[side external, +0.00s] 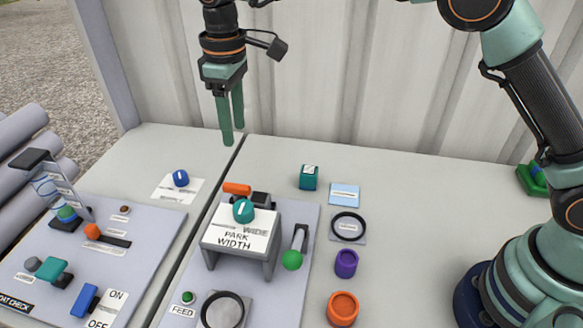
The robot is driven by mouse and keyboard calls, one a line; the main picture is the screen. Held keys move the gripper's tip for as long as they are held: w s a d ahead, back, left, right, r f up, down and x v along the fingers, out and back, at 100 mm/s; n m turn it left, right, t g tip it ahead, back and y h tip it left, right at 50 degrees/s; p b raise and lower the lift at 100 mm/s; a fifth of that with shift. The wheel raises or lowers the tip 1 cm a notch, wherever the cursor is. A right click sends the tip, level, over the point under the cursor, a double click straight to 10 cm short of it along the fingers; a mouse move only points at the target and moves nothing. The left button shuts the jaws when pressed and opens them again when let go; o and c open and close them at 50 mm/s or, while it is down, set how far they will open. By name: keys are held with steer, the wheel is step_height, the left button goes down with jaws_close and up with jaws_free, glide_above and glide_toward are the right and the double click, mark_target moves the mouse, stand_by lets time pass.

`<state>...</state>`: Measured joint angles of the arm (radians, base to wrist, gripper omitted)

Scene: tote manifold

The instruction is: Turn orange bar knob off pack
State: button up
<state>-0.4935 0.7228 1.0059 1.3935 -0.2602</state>
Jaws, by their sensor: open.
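An orange bar knob (237,188) lies roughly crosswise on the right panel, behind the raised PARK WIDTH stand (240,262). The stand and its teal knob (243,211) are in front of it, so its base and any "pack" label are hidden. My gripper (233,133) hangs above and behind the orange bar knob, pointing down. It is open and empty, its two green fingers close together in this view, and it is apart from everything.
A dark block (261,199) is right beside the orange bar knob. A green-ended lever (292,259) stands right of the stand. A blue knob (180,178) is to the left. Bare table lies behind the panel.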

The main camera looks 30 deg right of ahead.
mark_target(237, 185)
steer(key=f, duration=0.4)
steer(key=a+f, duration=0.1)
steer(key=f, duration=0.8)
steer(key=shift+a+f, duration=0.15)
jaws_close()
